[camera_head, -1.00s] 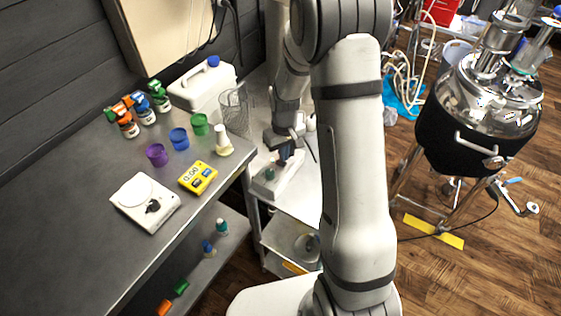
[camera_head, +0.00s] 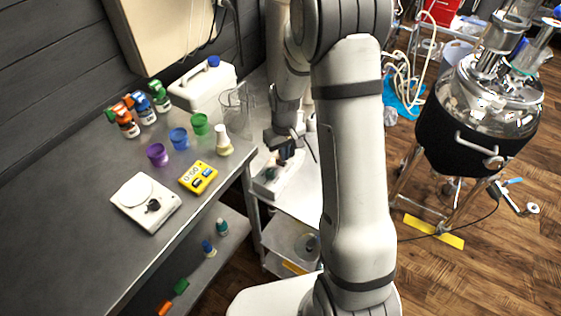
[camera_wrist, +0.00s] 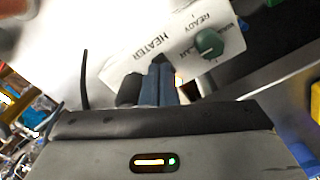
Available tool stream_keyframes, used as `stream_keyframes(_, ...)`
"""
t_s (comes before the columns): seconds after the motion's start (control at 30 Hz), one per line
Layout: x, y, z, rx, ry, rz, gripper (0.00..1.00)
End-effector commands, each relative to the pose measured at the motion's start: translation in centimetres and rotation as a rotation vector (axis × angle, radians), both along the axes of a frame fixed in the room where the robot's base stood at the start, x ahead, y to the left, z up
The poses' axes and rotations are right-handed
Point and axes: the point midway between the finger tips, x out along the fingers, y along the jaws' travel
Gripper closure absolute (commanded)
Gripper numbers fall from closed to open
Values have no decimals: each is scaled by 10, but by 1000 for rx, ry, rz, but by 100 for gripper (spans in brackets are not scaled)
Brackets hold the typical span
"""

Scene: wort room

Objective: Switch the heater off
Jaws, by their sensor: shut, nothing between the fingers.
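The heater's control box (camera_head: 270,188) is a pale, slanted unit on the metal cart beside the bench. In the wrist view, its white panel (camera_wrist: 120,66) reads HEATER and READY and carries a round green knob or lamp (camera_wrist: 209,42). My gripper (camera_head: 284,160) is over the box. In the wrist view, my gripper (camera_wrist: 161,70) is shut and empty, its blue-grey fingertips together just below the HEATER lettering. The fingers hide part of the panel, including any switch behind them. I cannot tell whether they touch it.
The steel bench at left holds a yellow timer (camera_head: 198,177), a white scale (camera_head: 146,202), coloured cups and a clear beaker (camera_head: 236,108). A white canister (camera_head: 203,84) stands behind. A steel kettle (camera_head: 480,115) stands at right. Floor between cart and kettle is partly hidden by my arm.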

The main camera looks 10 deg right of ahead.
Motion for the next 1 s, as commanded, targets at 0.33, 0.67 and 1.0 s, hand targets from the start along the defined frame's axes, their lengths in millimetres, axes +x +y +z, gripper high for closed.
stream_keyframes(0.33,0,0,-5,0,0,0,100)
stream_keyframes(0.67,0,0,-10,0,0,-1,100)
stream_keyframes(1.0,0,0,-15,0,0,-1,100)
